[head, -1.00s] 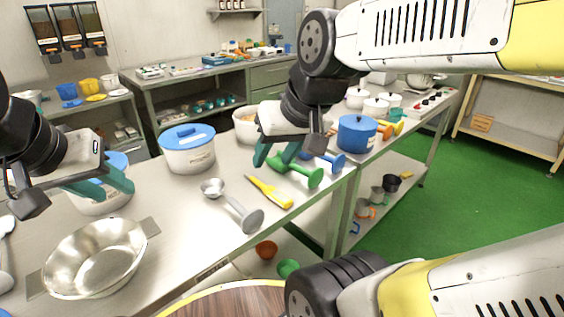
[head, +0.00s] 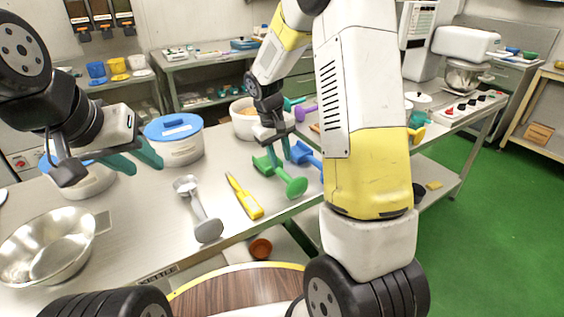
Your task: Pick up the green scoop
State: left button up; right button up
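The green scoop (head: 293,185) lies on the steel table near its front right edge, its handle end toward me. My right gripper (head: 279,157) is directly over the scoop's far part, fingers pointing down. Its teal fingers are apart, with a gap between them. I cannot tell whether they touch the scoop. The scoop's bowl end is partly hidden behind the fingers. My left gripper (head: 137,163) is open and empty, above the table at the left, in front of the blue-lidded pots.
A blue scoop (head: 306,154) lies close to the right of the green one, partly behind my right arm. A yellow-handled tool (head: 243,196) and a grey scoop (head: 203,215) lie to the left. A white tub (head: 243,122) stands behind. A steel bowl (head: 45,248) is front left.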

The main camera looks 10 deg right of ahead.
aim_at(283, 173)
jog(key=f, duration=0.2)
jog(key=d+f, duration=0.1)
jog(key=f, duration=0.5)
jog(key=shift+w+d, duration=0.15)
jog(key=shift+w, duration=0.05)
grip_shut()
